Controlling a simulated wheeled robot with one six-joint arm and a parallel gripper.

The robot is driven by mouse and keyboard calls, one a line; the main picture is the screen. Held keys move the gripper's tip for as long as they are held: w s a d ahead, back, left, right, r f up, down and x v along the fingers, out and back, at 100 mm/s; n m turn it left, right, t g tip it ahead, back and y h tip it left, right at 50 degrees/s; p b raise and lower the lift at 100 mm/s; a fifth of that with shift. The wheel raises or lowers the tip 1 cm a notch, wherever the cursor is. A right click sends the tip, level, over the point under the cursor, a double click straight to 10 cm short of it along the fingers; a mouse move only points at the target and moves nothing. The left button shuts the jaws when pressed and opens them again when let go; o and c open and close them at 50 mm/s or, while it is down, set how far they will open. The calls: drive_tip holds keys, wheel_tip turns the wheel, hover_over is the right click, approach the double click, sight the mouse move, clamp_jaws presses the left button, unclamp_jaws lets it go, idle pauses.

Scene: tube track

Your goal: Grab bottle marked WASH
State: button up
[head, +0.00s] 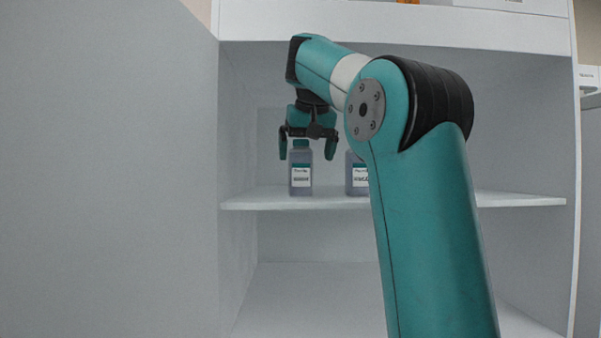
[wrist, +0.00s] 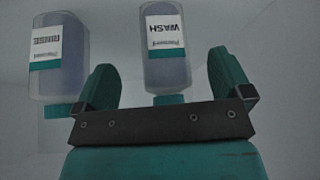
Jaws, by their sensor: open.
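The bottle marked WASH (wrist: 167,60) is grey with a teal cap and a white and teal label, and its label reads upside down in the wrist view. It stands upright on a white shelf (head: 270,203) in the head view, where I take it to be the left bottle (head: 301,180); the label there is too small to read surely. My gripper (head: 307,148) points down over this bottle, open, with one finger on each side of its cap. In the wrist view my gripper (wrist: 162,75) shows nothing held, and gaps remain beside the bottle.
A second similar bottle (head: 356,175), marked RINSE in the wrist view (wrist: 58,60), stands close beside it, partly behind my arm in the head view. One finger is near it. A cabinet side wall (head: 238,130) stands left, a board (head: 400,28) above. The lower shelf looks clear.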

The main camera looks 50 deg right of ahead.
sight(301, 154)
drive_tip(key=w+d, duration=0.1)
drive_tip(key=w+d+f, duration=0.1)
drive_tip(key=w, duration=0.1)
drive_tip(key=shift+w+d+f, duration=0.1)
drive_tip(key=shift+w+d, duration=0.1)
drive_tip(key=shift+d, duration=0.05)
drive_tip(key=shift+c, duration=0.5)
drive_tip(key=c, duration=1)
drive_tip(key=shift+c, duration=0.2)
drive_tip(key=shift+r, duration=0.25)
